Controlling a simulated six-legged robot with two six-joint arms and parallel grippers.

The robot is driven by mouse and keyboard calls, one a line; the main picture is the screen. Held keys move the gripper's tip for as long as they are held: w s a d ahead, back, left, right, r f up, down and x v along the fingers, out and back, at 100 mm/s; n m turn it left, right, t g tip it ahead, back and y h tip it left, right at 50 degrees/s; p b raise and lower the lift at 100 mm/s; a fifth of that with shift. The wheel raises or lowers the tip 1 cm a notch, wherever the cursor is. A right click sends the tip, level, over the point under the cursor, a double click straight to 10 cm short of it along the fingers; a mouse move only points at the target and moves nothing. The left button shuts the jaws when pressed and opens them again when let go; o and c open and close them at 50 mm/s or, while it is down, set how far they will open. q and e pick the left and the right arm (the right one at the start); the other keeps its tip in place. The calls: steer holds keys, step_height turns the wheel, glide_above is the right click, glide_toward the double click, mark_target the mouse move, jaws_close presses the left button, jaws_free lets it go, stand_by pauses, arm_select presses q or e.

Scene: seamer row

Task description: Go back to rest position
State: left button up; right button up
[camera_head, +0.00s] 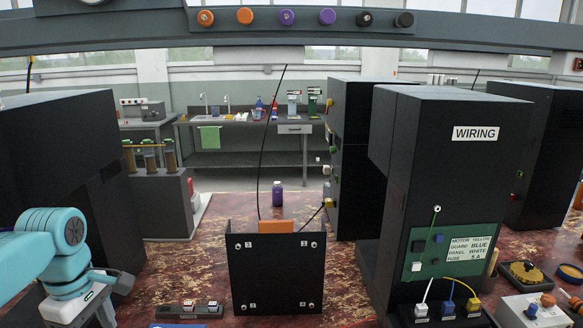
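My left arm comes in at the lower left, with teal links and a grey and white wrist. My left gripper (106,314) points down at the bottom edge; its fingertips are cut off or hidden, so I cannot tell whether it is open. My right arm and gripper are not in view. A black panel (277,268) with several numbered corner fixings stands upright at the centre, apart from my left gripper. An orange block (275,226) sits at its top edge.
A black cabinet marked WIRING (470,150) stands at right, with coloured plugs at its foot. A dark cabinet (60,170) stands behind my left arm. A purple bottle (277,193) stands behind the panel. A small switch block (189,310) lies between arm and panel.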

arm_select(q)
steer(key=w+d+f+m+h+p, duration=0.1)
steer(key=d+f+m, duration=0.3)
steer(key=d+f, duration=0.5)
steer(key=w+d+f+m+h+p, duration=0.15)
steer(key=d+f+m, duration=0.25)
steer(key=f, duration=1)
steer(key=s+d+f+m, duration=0.3)
steer(key=s+d+f, duration=0.2)
steer(key=s+f, duration=0.2)
steer(key=s+d+f+m+h, duration=0.1)
steer(key=s+d+f+m, duration=0.3)
steer(key=s, duration=0.7)
step_height(320, 180, down, 3)
steer(key=d, duration=0.2)
steer(key=shift+d, duration=0.3)
steer(key=shift+h, duration=0.25)
